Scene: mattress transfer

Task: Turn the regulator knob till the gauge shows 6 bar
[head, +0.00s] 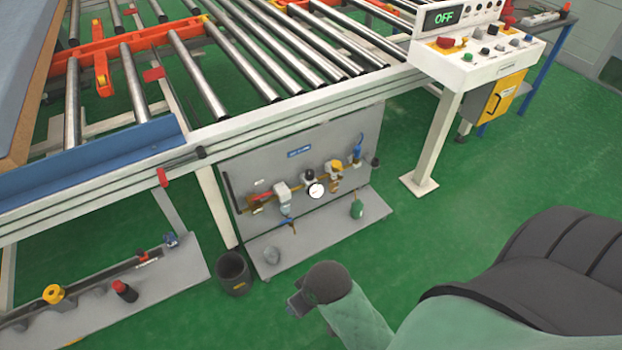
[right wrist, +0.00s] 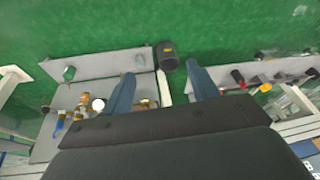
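The regulator's black knob (head: 309,174) sits on a brass pipe line on the grey panel (head: 345,145) under the roller conveyor. The round white gauge (head: 316,191) is just below it; its needle is too small to read. The gauge also shows in the right wrist view (right wrist: 98,104), left of my fingers, where the panel appears upside down. My left gripper is not in view.
A red-handled valve (head: 262,197), a blue fitting (head: 358,147) and a yellow-capped part (head: 336,166) crowd the knob. A shelf (head: 325,232) juts out below the panel. A dark bin (head: 233,275) stands at its left. The conveyor frame overhangs above.

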